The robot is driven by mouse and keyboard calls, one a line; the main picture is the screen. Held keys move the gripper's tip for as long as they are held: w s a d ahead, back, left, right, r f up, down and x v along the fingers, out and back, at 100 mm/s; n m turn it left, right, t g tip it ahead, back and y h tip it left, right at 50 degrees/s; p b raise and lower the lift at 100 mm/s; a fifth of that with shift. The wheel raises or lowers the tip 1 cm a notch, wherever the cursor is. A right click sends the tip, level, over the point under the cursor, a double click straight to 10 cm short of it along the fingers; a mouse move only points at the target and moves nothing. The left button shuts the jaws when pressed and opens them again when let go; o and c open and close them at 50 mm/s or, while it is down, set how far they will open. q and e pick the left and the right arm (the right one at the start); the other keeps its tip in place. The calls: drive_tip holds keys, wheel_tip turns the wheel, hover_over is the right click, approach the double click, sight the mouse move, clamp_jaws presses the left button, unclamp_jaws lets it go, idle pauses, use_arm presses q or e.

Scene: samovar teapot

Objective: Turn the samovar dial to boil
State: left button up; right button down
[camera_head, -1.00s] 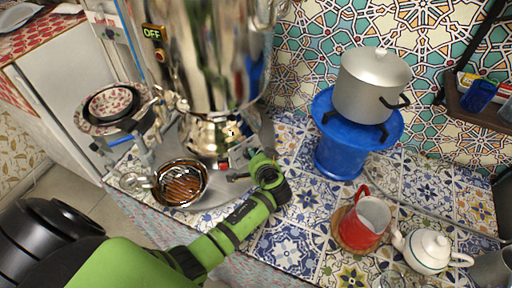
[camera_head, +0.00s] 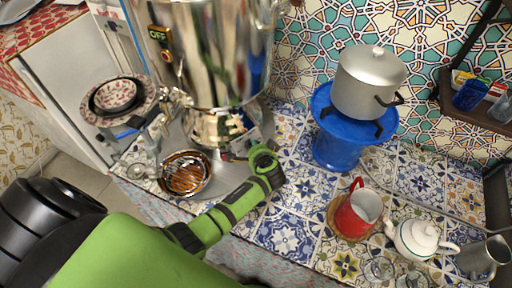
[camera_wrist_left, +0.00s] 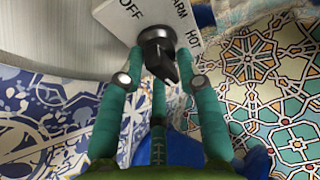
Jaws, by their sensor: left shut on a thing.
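The samovar (camera_head: 215,62) is a shiny metal urn at the upper left of the head view. A lit OFF sign (camera_head: 157,34) shows on it. My left gripper (camera_head: 236,154) reaches its lower body, where the dial cannot be made out in the head view. In the left wrist view the black dial (camera_wrist_left: 158,52) sits on a white plate (camera_wrist_left: 118,20) reading OFF, WARM and HOT. No boil label is visible. My left gripper (camera_wrist_left: 160,66) is shut on the dial, with green fingers on both sides. My right gripper is not in view.
A round strainer basin (camera_head: 185,174) lies below the samovar. A patterned bowl (camera_head: 117,95) stands left. A grey pot (camera_head: 365,82) sits on a blue stand (camera_head: 335,150). A red mug (camera_head: 357,212) and white teapot (camera_head: 420,238) stand right on the tiled counter.

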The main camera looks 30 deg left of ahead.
use_arm(q)
drive_tip(key=o, duration=0.9)
drive_tip(key=shift+w+d, duration=0.1)
drive_tip(key=shift+o, duration=0.2)
drive_tip(key=v, duration=1.2)
